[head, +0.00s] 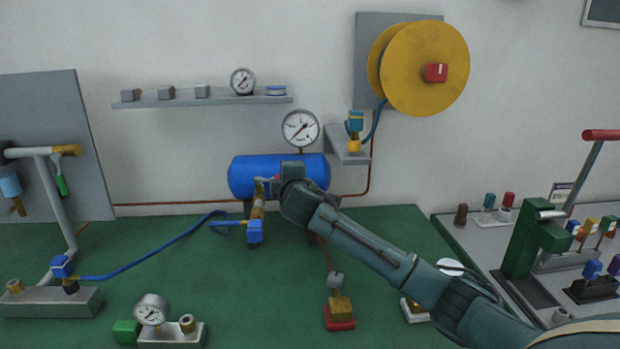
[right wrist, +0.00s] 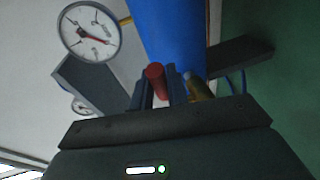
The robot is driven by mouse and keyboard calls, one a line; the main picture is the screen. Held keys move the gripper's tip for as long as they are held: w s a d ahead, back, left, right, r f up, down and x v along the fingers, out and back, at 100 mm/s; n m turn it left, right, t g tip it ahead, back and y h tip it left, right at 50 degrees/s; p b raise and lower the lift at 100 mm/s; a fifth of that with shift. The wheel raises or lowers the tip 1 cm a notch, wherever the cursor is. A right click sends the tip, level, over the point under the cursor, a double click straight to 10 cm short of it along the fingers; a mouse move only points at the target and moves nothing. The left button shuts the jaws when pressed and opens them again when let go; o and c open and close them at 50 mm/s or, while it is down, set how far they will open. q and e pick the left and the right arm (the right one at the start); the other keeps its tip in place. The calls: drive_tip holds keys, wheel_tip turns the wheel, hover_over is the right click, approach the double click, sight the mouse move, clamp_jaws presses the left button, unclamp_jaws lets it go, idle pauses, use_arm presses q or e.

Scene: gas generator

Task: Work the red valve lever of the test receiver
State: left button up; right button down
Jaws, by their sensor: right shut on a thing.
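The test receiver is a blue tank (head: 245,173) on the green bench against the wall, with a round gauge (head: 300,128) above it. A brass valve fitting (head: 257,203) hangs at its front left, with a blue hose connector (head: 255,231) below. My right gripper (head: 274,181) is at the tank's front, beside this valve, and covers part of it. In the right wrist view the red valve lever (right wrist: 155,76) stands between the fingers of my right gripper (right wrist: 160,92), which is shut on it. The blue tank also shows there (right wrist: 168,35). My left gripper is not in view.
A blue hose (head: 150,262) runs left to a grey block (head: 50,301). A small gauge block (head: 152,312) and a red-based brass part (head: 340,312) stand in front. A yellow reel (head: 425,68) hangs above right. The right bench (head: 475,240) is crowded.

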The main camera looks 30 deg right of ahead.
drive_tip(key=shift+s+a+m+g+h, duration=0.35)
drive_tip(key=shift+m+g+h, duration=0.15)
drive_tip(key=shift+m+h, duration=0.35)
drive_tip(key=shift+s+a+m+g+h, duration=0.3)
drive_tip(key=shift+m+g+h, duration=0.25)
drive_tip(key=shift+h, duration=0.5)
drive_tip(key=c, duration=1.4)
unclamp_jaws()
drive_tip(key=shift+o, duration=0.2)
drive_tip(key=b+v, duration=0.1)
drive_tip(key=v, duration=1.2)
drive_tip(key=shift+s+f, duration=0.1)
drive_tip(key=shift+f, duration=0.05)
